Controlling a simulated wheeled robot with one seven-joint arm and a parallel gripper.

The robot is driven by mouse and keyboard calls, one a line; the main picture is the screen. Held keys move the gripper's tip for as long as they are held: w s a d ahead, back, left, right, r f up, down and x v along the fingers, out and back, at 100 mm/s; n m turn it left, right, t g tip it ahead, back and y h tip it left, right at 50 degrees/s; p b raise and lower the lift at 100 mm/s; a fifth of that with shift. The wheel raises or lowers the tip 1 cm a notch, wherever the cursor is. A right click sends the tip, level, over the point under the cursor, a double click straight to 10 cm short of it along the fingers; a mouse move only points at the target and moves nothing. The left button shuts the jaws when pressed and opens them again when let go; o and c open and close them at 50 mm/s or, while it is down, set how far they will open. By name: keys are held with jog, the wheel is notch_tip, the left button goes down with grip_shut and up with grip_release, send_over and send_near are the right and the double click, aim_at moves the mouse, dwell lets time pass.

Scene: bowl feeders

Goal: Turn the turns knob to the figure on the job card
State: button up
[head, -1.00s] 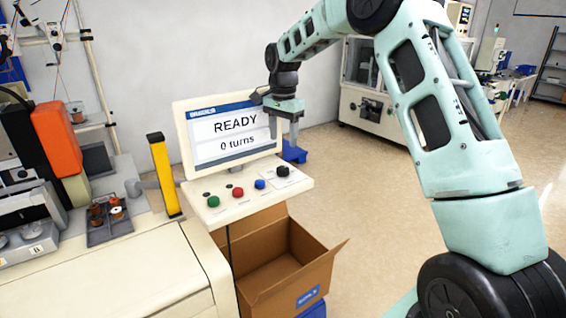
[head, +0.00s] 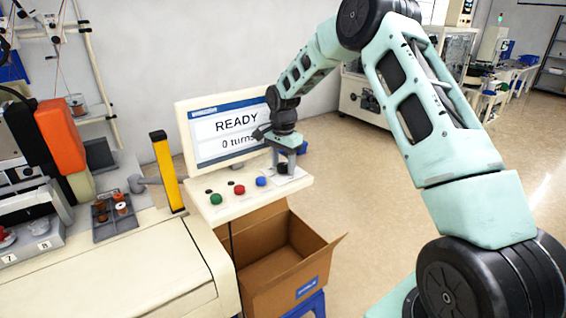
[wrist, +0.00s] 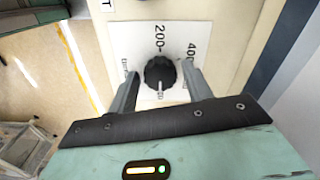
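The turns knob (wrist: 160,72) is a black ridged knob on a white dial plate (wrist: 132,38) in the wrist view. The figures 200 and 400 show on the plate; other print near the knob is partly hidden. My gripper (wrist: 161,80) is open, with one finger on each side of the knob and a visible gap to each. In the head view my gripper (head: 284,165) is over the right end of the control panel (head: 240,207) and hides the knob. The screen (head: 222,135) reads READY and 0 turns. No job card can be made out.
Green (head: 216,199), red (head: 239,189) and blue (head: 261,181) buttons sit left of the dial on the panel. A yellow post (head: 168,172) stands left of the screen. An open cardboard box (head: 290,285) is below the panel. Open floor lies to the right.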

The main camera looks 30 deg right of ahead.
jog(key=c, duration=0.7)
jog(key=shift+o, duration=0.2)
